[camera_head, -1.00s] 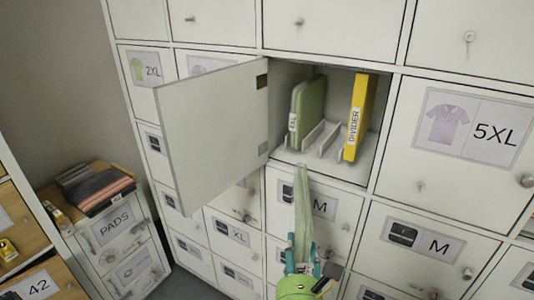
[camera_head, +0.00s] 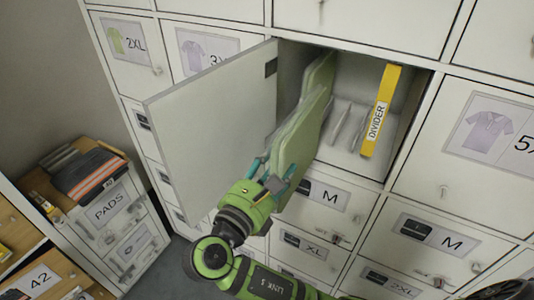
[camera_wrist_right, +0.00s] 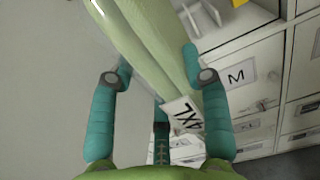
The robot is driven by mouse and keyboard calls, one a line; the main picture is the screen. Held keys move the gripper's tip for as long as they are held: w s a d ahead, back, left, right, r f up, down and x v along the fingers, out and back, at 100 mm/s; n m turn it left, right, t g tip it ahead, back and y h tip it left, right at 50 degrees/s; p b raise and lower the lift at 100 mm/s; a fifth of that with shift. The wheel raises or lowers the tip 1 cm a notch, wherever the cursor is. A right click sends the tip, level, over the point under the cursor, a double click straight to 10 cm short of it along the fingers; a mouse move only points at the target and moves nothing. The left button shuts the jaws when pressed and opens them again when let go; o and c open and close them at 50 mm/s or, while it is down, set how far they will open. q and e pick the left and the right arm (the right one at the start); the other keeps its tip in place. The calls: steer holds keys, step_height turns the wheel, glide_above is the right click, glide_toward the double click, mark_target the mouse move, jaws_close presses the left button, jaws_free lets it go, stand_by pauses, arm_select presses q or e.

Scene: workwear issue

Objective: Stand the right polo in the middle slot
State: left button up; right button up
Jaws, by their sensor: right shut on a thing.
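A pale green folded polo (camera_head: 304,135) is held on edge, tilted, in my right gripper (camera_head: 277,172), at the front left of the open locker. The right wrist view shows this polo (camera_wrist_right: 160,40) between the fingers of the gripper (camera_wrist_right: 157,62), with a 4XL label. Another green polo (camera_head: 320,72) stands in the locker's left slot, largely hidden behind the held one. The middle slot (camera_head: 343,122) has low pale rails and looks empty. A yellow divider (camera_head: 381,112) stands upright on the right. I cannot tell whether the held polo's far edge is inside the opening. My left gripper is out of view.
The locker door (camera_head: 215,120) is swung open to the left, close beside my right gripper. Closed lockers surround the opening, including one marked M (camera_head: 432,238). A low cabinet marked PADS (camera_head: 110,208) stands at the lower left.

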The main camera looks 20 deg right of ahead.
steer(key=shift+s+d+r, duration=0.2)
steer(key=shift+d+r, duration=0.05)
steer(key=shift+d, duration=0.25)
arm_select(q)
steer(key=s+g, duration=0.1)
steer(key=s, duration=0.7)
arm_select(e)
steer(key=shift+w+d, duration=0.25)
steer(key=shift+d, duration=0.05)
steer(key=shift+w+d, duration=0.2)
steer(key=shift+w, duration=0.1)
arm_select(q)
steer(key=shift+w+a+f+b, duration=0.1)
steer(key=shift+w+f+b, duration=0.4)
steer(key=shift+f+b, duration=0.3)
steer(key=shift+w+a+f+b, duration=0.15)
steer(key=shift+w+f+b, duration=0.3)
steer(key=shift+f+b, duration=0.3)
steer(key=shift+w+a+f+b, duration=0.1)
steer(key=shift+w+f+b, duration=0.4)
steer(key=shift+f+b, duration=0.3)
arm_select(e)
steer(key=x, duration=2.7)
steer(key=shift+w+f, duration=0.3)
steer(key=shift+f, duration=0.2)
